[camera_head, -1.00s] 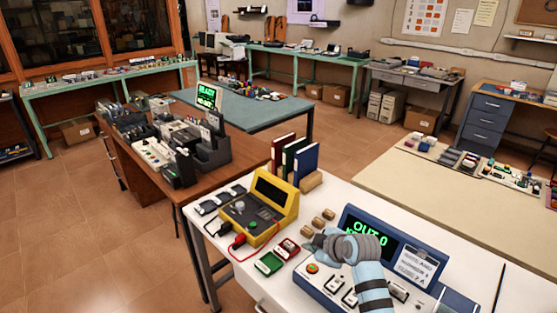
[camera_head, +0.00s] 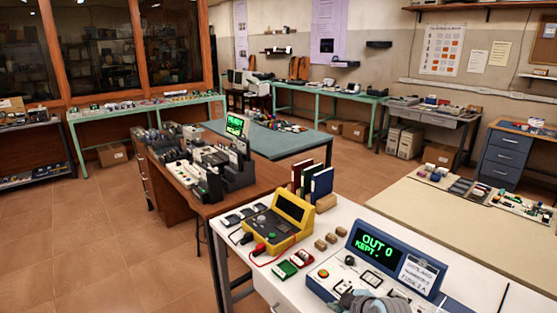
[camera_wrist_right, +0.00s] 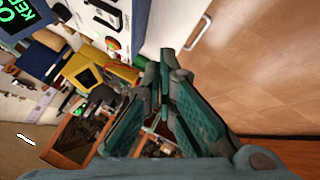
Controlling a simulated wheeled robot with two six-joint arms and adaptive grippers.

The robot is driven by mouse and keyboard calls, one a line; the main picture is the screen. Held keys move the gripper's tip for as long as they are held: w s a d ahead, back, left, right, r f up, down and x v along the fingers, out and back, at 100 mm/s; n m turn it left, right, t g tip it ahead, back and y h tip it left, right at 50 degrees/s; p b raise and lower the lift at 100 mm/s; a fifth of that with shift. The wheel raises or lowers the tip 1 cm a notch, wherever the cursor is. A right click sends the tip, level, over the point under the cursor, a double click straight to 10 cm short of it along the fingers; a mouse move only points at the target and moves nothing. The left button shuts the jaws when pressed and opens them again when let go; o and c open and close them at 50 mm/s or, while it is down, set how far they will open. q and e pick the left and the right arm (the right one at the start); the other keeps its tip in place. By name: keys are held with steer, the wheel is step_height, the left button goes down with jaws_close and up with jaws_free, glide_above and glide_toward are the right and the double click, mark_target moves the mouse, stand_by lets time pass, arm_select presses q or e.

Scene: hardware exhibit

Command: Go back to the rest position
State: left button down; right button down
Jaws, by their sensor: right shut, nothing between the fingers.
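My right gripper (camera_wrist_right: 166,72) shows in the right wrist view, its teal fingers shut with nothing between them. It points past the white table's edge, with brown floor to the right. The console's screen reads "OUT 0" and "KEPT". My left gripper is not in view.
The white table (camera_head: 265,278) carries a yellow meter (camera_head: 277,226), red and green small cases, small brown blocks and upright binders (camera_head: 312,182). A brown desk with devices stands behind it. Tiled floor (camera_head: 90,240) is open at the left.

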steer(key=s+d+f+m+g+h, duration=0.1)
steer(key=s+d+f+m, duration=0.25)
steer(key=s, duration=0.45)
steer(key=s+d+f+m+g+h, duration=0.15)
steer(key=s+f, duration=0.25)
steer(key=s, duration=0.5)
steer(key=s+d+r+m+g+h, duration=0.1)
steer(key=s+d+m, duration=0.15)
steer(key=s, duration=0.65)
steer(key=s+d+r+m+g, duration=0.1)
steer(key=s+m, duration=0.3)
steer(key=s, duration=0.5)
step_height(320, 180, down, 19)
steer(key=d+g, duration=0.1)
steer(key=d, duration=0.1)
steer(key=s+f+g, duration=0.1)
steer(key=s+f, duration=1.3)
steer(key=s, duration=0.1)
steer(key=shift+d, duration=0.4)
steer(key=shift+s, duration=0.1)
